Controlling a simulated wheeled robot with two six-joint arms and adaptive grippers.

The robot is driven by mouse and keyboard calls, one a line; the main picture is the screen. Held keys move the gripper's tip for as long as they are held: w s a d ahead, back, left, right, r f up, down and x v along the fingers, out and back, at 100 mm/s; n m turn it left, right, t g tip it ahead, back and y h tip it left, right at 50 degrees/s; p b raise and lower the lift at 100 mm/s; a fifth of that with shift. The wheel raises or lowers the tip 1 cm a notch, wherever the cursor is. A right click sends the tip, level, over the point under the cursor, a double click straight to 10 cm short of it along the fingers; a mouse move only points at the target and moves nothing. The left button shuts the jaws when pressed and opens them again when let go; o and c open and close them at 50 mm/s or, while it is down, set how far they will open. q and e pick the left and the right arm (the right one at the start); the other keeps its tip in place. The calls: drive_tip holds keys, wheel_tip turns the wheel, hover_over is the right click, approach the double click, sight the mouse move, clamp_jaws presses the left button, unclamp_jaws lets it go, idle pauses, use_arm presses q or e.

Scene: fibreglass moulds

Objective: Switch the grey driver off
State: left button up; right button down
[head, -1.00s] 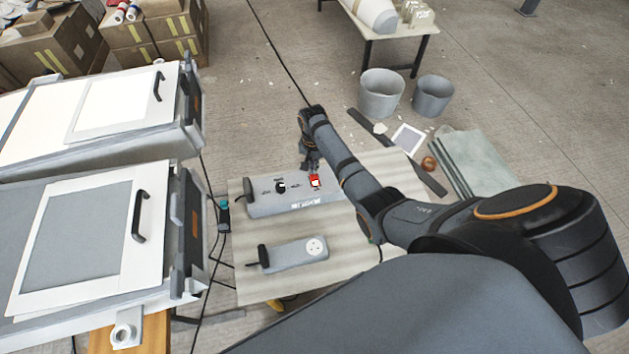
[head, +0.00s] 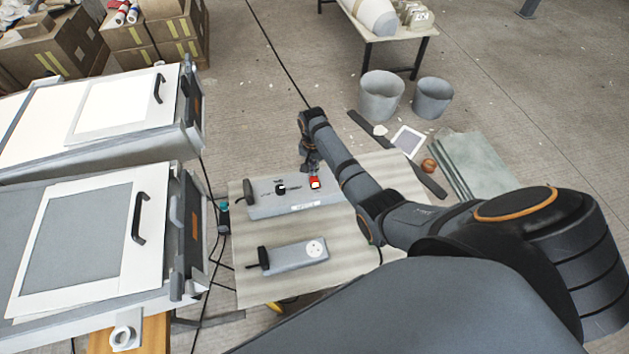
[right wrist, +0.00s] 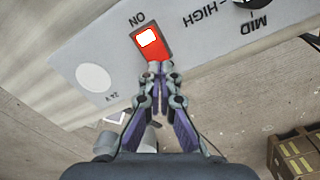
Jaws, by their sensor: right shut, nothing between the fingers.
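The grey driver (head: 262,208) is a long box on the light table in the head view. It has a black knob (head: 281,189) and a red rocker switch (head: 315,183) with a bright white patch. In the right wrist view the switch (right wrist: 147,38) sits beside the word ON, and part of the driver's face (right wrist: 95,48) shows. My right gripper (head: 312,174) is shut and empty. Its fingertips (right wrist: 160,68) are at the switch's edge opposite the ON word; I cannot tell whether they touch it. My left gripper is not in view.
A smaller grey box with a round socket (head: 298,256) lies nearer on the table (head: 350,262). Two white-lidded units (head: 85,238) stand at the left. Two grey buckets (head: 381,96) and brown boxes (head: 150,45) are on the floor beyond. Cables run beside the table.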

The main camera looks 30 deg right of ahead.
drive_tip(key=shift+f+b, duration=0.7)
drive_tip(key=shift+f, duration=0.35)
idle(0.6)
wheel_tip(320, 180, up, 7)
drive_tip(key=p, duration=0.8)
drive_tip(key=shift+r, duration=0.1)
idle(0.4)
